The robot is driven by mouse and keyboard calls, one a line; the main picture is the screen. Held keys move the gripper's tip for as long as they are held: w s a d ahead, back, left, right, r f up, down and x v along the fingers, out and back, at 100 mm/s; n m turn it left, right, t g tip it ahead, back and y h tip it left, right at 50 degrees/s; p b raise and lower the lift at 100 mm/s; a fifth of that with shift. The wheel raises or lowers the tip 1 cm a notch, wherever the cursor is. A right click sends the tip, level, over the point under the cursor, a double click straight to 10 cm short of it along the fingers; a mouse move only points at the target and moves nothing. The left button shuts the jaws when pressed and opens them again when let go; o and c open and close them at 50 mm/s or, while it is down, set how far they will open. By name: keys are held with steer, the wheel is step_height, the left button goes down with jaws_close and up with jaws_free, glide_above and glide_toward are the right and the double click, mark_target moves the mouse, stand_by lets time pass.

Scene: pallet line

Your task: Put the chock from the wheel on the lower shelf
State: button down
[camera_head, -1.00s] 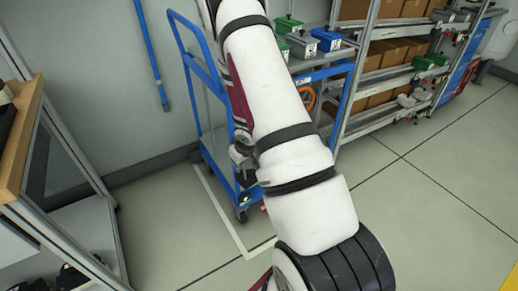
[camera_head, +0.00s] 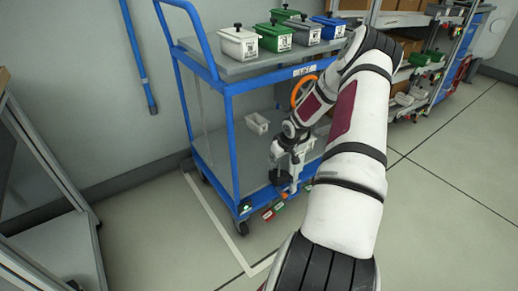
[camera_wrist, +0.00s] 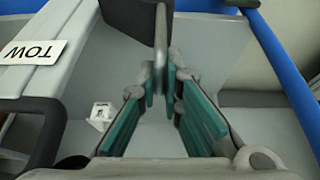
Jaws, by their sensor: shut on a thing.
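The blue cart stands by the wall, and its grey lower shelf (camera_head: 222,152) is in the head view. My gripper (camera_head: 281,172) is low at the cart's front side, by the edge of this shelf. In the wrist view my gripper (camera_wrist: 160,88) has its teal-padded fingers closed on a dark grey piece, which I take for the chock (camera_wrist: 160,38). Its full shape is hidden. I cannot tell whether it touches the shelf. A black cart wheel (camera_head: 242,228) shows at the near corner.
Several lidded bins, one green (camera_head: 281,37), stand on the upper shelf. A blue post (camera_head: 231,150) stands at the near corner. Red and green tags (camera_head: 274,210) show low at the front. A shelving rack is at right.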

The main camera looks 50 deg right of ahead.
steer(key=w+d+f+b, duration=0.1)
steer(key=w+d+b, duration=0.1)
steer(key=w, duration=0.6)
steer(key=w+d+f+b, duration=0.2)
steer(key=w+b, duration=0.3)
steer(key=w, duration=0.4)
steer(key=shift+d+f, duration=0.2)
steer(key=shift+d, duration=0.05)
steer(key=shift+s+f, duration=0.1)
steer(key=c, duration=1.7)
jaws_free()
steer(key=s+d+p+v, duration=0.1)
steer(key=p+v, duration=0.2)
steer(key=v, duration=0.3)
steer(key=shift+s+a+f+p, duration=0.15)
steer(key=shift+s+a+p, duration=0.5)
steer(key=shift+s, duration=1.05)
steer(key=shift+s+a+f+p, duration=0.15)
steer(key=shift+s+a+p, duration=0.5)
steer(key=shift+s, duration=1.05)
steer(key=shift+s+a+f+p, duration=0.1)
steer(key=shift+s+a+p, duration=0.5)
steer(key=shift+s, duration=1.15)
